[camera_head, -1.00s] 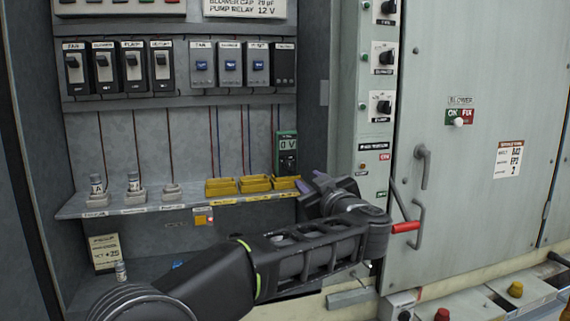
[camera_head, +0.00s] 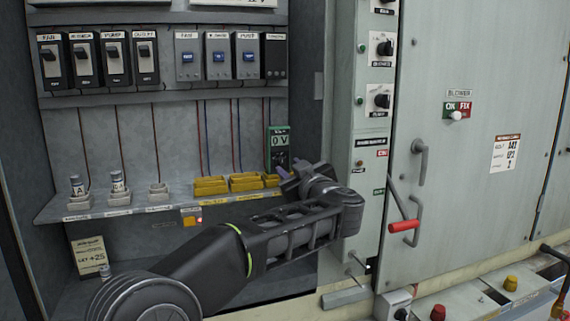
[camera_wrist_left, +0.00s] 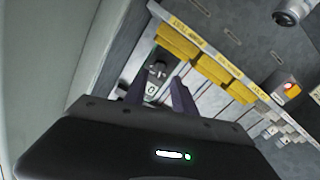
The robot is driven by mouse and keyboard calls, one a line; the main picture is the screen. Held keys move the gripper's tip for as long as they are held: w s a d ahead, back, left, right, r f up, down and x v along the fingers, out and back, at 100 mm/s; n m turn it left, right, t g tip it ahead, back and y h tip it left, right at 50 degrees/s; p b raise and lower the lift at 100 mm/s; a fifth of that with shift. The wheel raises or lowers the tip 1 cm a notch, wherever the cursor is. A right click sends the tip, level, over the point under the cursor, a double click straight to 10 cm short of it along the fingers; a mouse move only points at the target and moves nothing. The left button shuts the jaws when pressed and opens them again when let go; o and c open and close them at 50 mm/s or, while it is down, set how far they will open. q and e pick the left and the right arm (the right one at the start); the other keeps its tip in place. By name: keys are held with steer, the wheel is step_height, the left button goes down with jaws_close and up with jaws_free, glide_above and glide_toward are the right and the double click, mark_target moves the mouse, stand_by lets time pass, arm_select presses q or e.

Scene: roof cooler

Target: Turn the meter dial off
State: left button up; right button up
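The meter (camera_head: 279,147) is a small green-edged unit with a light display reading 0 V. It stands at the right end of the cabinet shelf. My left gripper (camera_head: 291,176) is just in front of its lower part and hides some of it in the head view. In the left wrist view the meter's display (camera_wrist_left: 151,93) and its dark dial (camera_wrist_left: 158,70) show beyond and between the two fingers. The left gripper (camera_wrist_left: 158,92) is open, with nothing between its fingertips. I cannot tell the dial's setting. My right gripper is not identifiable in view.
Yellow trays (camera_head: 246,182) sit on the shelf left of the meter. Several black switches (camera_head: 83,62) line the row above. The control column (camera_head: 377,120) stands right of the meter. A red-gripped handle (camera_head: 404,226) sticks out from the cabinet door.

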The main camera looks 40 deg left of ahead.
mark_target(283, 162)
arm_select(q)
steer(key=x, duration=0.4)
jaws_close()
stand_by(0.4)
